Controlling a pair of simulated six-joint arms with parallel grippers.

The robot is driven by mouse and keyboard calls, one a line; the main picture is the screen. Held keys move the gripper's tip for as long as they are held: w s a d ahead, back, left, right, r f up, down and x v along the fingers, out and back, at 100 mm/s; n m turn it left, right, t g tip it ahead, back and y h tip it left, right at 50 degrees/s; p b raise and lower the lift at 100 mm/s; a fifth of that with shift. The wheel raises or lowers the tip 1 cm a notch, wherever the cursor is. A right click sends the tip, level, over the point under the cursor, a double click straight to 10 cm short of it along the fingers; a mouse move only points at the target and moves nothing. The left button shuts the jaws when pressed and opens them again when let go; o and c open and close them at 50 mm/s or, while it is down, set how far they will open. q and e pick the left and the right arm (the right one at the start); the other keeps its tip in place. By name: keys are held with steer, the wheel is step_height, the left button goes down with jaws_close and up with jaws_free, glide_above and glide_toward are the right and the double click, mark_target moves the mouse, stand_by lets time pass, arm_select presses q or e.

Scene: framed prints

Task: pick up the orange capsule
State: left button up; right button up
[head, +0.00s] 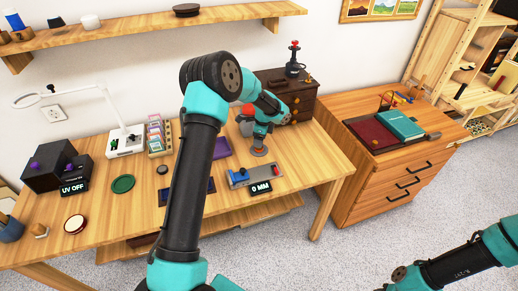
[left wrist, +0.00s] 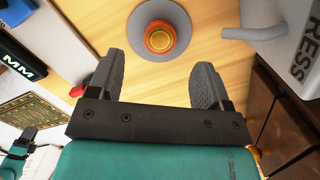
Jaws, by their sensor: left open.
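The orange capsule (left wrist: 159,39) is a round orange and yellow piece seen from above in the left wrist view. It sits in the middle of a grey disc (left wrist: 146,17) on the wooden table. My left gripper (left wrist: 158,62) is open, with its two grey fingers apart and nothing between their tips. The capsule lies just beyond the tips, roughly centred between them. In the head view my left gripper (head: 260,132) points down over the table, and the disc (head: 259,153) shows under it.
A grey press (left wrist: 283,30) stands close to the right finger in the wrist view. A dark drawer chest (head: 290,95) stands behind the gripper. A box with a "0 MM" display (head: 261,187) lies in front. Clear wood (head: 310,160) lies to the right.

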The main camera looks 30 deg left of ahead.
arm_select(q)
steer(key=shift+a+f, duration=0.15)
steer(key=shift+f, duration=1.15)
steer(key=shift+a+f, duration=0.1)
steer(key=shift+f, duration=1.15)
steer(key=shift+c, duration=0.2)
steer(key=c, duration=1.1)
steer(key=shift+o, duration=0.2)
steer(key=shift+r, duration=0.1)
